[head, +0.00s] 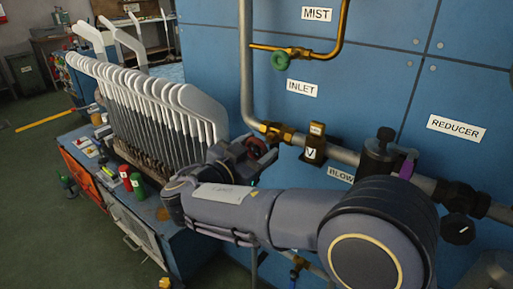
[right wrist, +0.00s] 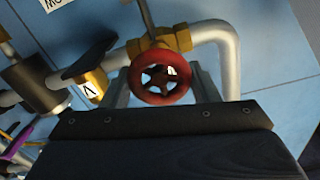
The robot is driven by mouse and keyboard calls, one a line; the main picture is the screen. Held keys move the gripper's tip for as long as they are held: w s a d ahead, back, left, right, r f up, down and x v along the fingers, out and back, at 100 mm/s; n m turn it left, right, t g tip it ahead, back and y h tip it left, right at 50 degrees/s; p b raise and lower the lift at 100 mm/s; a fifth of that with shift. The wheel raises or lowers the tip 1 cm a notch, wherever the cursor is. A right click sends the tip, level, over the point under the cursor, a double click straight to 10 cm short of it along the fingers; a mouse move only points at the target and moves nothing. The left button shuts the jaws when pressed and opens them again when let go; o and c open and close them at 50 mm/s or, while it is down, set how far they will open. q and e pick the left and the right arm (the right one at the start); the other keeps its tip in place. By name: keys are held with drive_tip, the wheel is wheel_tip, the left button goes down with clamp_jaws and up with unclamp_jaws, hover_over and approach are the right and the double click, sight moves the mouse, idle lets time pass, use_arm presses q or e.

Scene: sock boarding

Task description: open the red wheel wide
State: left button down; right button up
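The red wheel (right wrist: 160,78) is a small round handwheel with spokes on a brass valve (right wrist: 172,42), centred in the right wrist view. The two grey fingers of my right gripper (right wrist: 161,84) stand spread on either side of its rim, very close to it. I cannot tell whether they touch or press on it. In the head view my right arm reaches in from the lower right, and the gripper (head: 248,157) is at the pipe, largely covering the red wheel (head: 263,145). My left gripper is not in view.
A grey pipe (head: 246,70) runs down the blue wall and turns right past a brass V-marked unit (head: 314,145) and a dark reducer (head: 378,155). A rack of white sock boards (head: 190,100) stands close at left.

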drive_tip(key=c, duration=0.3)
